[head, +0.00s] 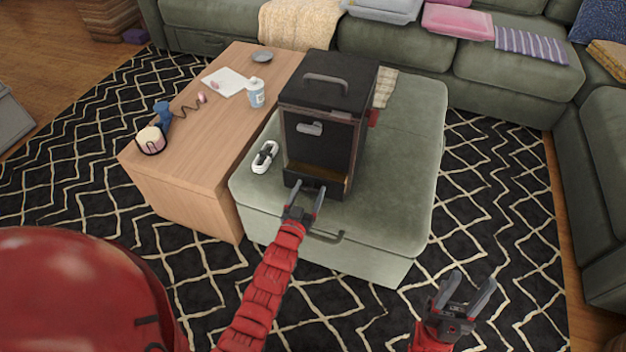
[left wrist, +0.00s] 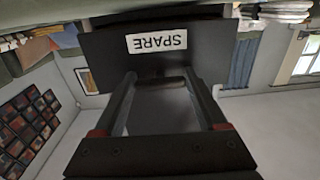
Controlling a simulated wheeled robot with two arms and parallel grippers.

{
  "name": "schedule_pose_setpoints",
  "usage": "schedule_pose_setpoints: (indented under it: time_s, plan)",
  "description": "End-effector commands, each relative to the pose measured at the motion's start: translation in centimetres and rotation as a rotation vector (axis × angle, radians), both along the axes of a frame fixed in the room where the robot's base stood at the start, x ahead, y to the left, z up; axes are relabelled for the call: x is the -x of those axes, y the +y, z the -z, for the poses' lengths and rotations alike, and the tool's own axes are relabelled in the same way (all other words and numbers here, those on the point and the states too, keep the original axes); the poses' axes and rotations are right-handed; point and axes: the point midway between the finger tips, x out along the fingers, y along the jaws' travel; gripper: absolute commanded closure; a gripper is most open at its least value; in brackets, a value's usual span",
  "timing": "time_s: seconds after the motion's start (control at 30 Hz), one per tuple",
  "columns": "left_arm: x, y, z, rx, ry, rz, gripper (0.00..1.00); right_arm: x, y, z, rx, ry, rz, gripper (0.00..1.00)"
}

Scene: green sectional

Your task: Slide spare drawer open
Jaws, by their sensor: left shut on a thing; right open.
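A black cabinet (head: 325,85) with a top handle stands on the green ottoman. Its low drawer (head: 335,192) sticks out from the front, and a tan strip of its inside shows. In the left wrist view the black drawer front carries a white "SPARE" label (left wrist: 157,41), seen upside down. My left gripper (head: 309,188) is at the drawer front, shut on the drawer's handle; the handle (left wrist: 160,82) shows between the fingers in the left wrist view. My right gripper (head: 468,288) is open and empty above the rug, right of the ottoman.
The ottoman (head: 405,150) has its own handle (head: 325,237) on its front, just below my left gripper. A wooden table (head: 190,150) with a bottle (head: 256,93) stands at left. Rug lies clear at right.

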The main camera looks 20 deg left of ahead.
Motion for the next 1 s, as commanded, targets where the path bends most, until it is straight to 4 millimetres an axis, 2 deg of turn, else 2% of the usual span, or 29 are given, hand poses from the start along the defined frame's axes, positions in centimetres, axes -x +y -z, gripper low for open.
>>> schedule_pose_setpoints:
  time_s: [0.03, 0.2, 0.4, 0.53, 0.8, 0.83, 0.93, 1.0]
  plan:
    - [1.6, 0.1, -0.1, 0.0, 0.006, -0.001, 1.0, 0.0, 0.0, -0.7, 0.0, 0.0, 0.0, 0.5]
    - [6.1, 0.1, 0.0, 0.0, 0.009, -0.001, 1.0, 0.0, 0.0, -1.6, 0.0, 0.0, 0.0, 0.5]
    - [9.6, 0.1, 0.0, 0.0, 0.007, -0.001, 1.0, 0.0, 0.0, -2.1, 0.0, 0.0, 0.0, 0.5]
    - [10.2, 0.1, 0.0, 0.0, 0.003, -0.001, 1.0, 0.0, 0.0, -2.1, 0.0, 0.0, 0.0, 0.5]
    - [10.2, 0.1, 0.0, 0.0, 0.002, -0.001, 1.0, 0.0, 0.0, -2.1, 0.0, 0.0, 0.0, 0.5]
    - [10.2, 0.1, -0.1, 0.0, 0.001, -0.001, 0.2, 0.0, 0.0, -2.1, 0.0, 0.0, 0.0, 0.5]
    - [10.2, 0.1, 0.0, 0.0, 0.002, -0.001, 0.02, 0.0, 0.0, -2.1, 0.0, 0.0, 0.0, 0.5]
    - [10.2, 0.1, 0.0, 0.0, 0.002, -0.001, 0.0, 0.0, 0.0, -2.1, 0.0, 0.0, 0.0, 0.5]
